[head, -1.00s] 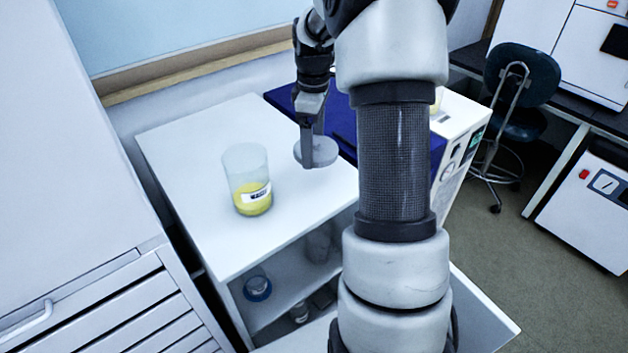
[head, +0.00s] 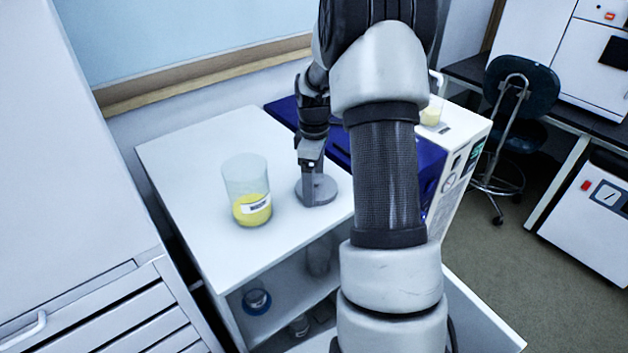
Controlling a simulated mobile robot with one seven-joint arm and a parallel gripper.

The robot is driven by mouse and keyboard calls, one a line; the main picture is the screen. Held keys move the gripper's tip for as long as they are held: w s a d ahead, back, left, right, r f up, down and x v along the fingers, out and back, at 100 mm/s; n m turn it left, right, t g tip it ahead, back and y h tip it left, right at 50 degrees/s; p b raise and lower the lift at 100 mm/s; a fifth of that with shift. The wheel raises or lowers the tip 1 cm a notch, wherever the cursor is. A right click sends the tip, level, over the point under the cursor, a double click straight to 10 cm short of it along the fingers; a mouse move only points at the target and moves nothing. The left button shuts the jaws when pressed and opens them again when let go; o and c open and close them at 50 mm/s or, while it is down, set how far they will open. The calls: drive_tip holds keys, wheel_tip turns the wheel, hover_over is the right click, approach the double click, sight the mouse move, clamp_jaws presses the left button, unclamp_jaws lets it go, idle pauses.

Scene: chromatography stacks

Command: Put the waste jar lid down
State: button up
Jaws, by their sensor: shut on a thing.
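The waste jar lid (head: 325,191) is a flat grey disc. It is at the white bench top (head: 190,160), right of the jar, level and seemingly resting on the surface. My gripper (head: 309,190) points down over the lid and is shut on it, with a finger in front of its near left side. An open clear jar (head: 246,190) with yellow liquid and a white label stands upright to the left, apart from the lid. The far finger and the lid's grip point are partly hidden.
A dark blue surface (head: 286,112) lies behind the lid. A white instrument (head: 466,150) with a small yellow-filled beaker (head: 432,112) on top stands at the right. Shelves below hold a blue-ringed jar (head: 256,300). The bench top left of the jar is clear.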

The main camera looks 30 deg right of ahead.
drive_tip(key=o, duration=0.9)
drive_tip(key=shift+f, duration=0.1)
wheel_tip(320, 180, up, 12)
drive_tip(key=shift+r+p, duration=0.2)
drive_tip(key=shift+p, duration=0.65)
drive_tip(key=s+a+r+m+t+p, duration=0.2)
drive_tip(key=s+a+r+m+p, duration=0.1)
drive_tip(key=s+a+r, duration=0.2)
drive_tip(key=s+a+r+m+t+p, duration=0.1)
drive_tip(key=s+a+r+m+p, duration=0.2)
drive_tip(key=s+a+r, duration=0.3)
drive_tip(key=s+a+r+m+t+p, duration=0.2)
drive_tip(key=s+a+r+m+p, duration=0.2)
drive_tip(key=s+r, duration=0.7)
drive_tip(key=shift+s+a+r+t+p, duration=0.15)
drive_tip(key=shift+s+a+p, duration=0.15)
drive_tip(key=shift+s+a, duration=0.3)
drive_tip(key=shift+s+a+r+t+p, duration=0.15)
drive_tip(key=shift+s+a+p, duration=0.1)
drive_tip(key=shift+s+a, duration=0.3)
